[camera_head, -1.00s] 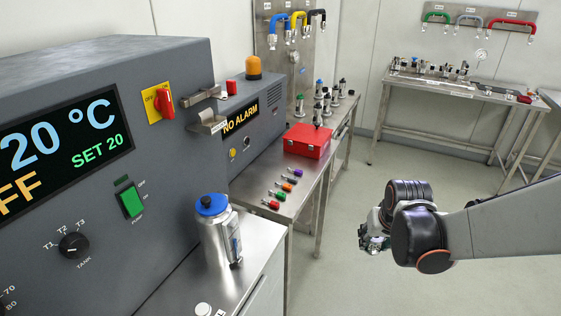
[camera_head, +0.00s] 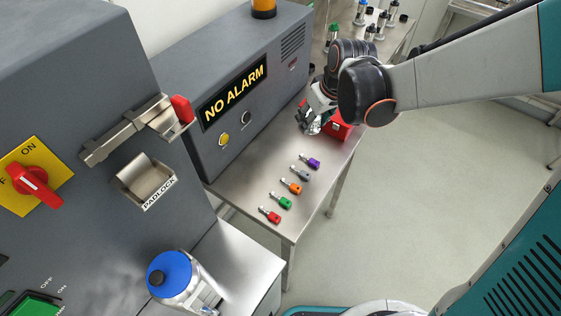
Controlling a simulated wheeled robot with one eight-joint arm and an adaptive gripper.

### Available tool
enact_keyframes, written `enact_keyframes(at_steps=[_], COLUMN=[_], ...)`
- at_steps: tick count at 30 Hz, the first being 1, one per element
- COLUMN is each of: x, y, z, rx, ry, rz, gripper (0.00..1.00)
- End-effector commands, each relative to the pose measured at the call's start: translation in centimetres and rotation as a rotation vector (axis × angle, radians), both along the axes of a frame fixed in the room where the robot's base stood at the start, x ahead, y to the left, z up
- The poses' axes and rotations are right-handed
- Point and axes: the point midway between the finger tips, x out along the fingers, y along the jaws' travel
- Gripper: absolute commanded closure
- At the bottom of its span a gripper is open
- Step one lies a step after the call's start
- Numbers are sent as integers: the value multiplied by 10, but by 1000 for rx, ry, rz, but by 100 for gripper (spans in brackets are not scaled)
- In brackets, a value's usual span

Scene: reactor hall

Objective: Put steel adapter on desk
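My gripper (camera_head: 310,122) is above the far part of a steel-topped desk (camera_head: 245,185), just in front of the red box (camera_head: 338,127), and partly hides it. Its fingers point down and left, and their tips are small and shiny here. I cannot tell whether they are open or shut, or whether they hold anything. I cannot pick out a steel adapter for certain. Several dark-and-silver fittings with coloured tops, one of them green-topped (camera_head: 331,38), stand at the back.
Coloured keys lie in a row on the desk, from red (camera_head: 269,215) to purple (camera_head: 310,161). The grey NO ALARM cabinet (camera_head: 235,95) borders it on the left. A blue-capped bottle (camera_head: 172,277) stands in front. Open floor lies to the right.

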Motion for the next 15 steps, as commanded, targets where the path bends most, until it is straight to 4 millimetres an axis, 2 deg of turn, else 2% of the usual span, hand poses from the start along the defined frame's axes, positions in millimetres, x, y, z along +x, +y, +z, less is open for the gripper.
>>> enact_keyframes(at_steps=[1, 3, 6, 11, 15], x=[-4, -10, -18, -27, -29], y=[25, 53, 84, 111, 116], z=[21, 37, 54, 68, 55], rx=[2, 5, 10, 15, 15], ry=[0, -2, -9, -14, -16], rz=[87, 201, 327, 440, 465], gripper=[90, 90, 90, 90, 90])
